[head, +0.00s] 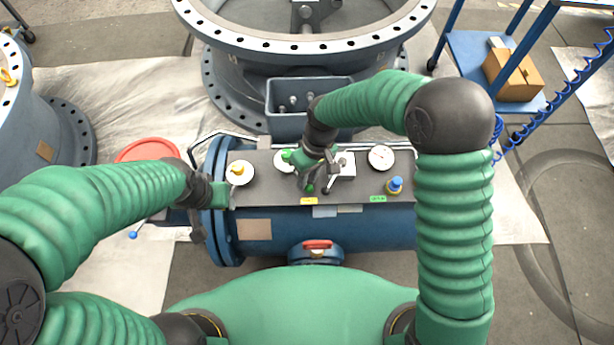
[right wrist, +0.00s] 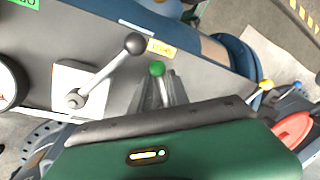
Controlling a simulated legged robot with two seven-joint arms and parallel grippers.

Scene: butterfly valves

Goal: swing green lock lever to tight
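The green lock lever's ball (right wrist: 157,69) shows in the right wrist view on a thin metallic stem. It also shows in the head view as a green ball (head: 309,187) above a yellow label on the grey panel (head: 262,194). My right gripper (right wrist: 164,88) has one grey finger on each side of the stem, just below the ball. I cannot tell whether they press on it. My right gripper's wrist hides much of the lever in the head view. My left gripper (head: 221,195) is by the blue cylinder's left flange; its fingers are not clear.
A grey-knobbed lever (right wrist: 107,70) on a white plate stands close beside the green ball. The panel also has a yellow knob (head: 238,170), a gauge (head: 381,157) and a blue knob (head: 394,185). A red-handled valve (head: 317,245) is in front. A blue cart (head: 470,50) stands back right.

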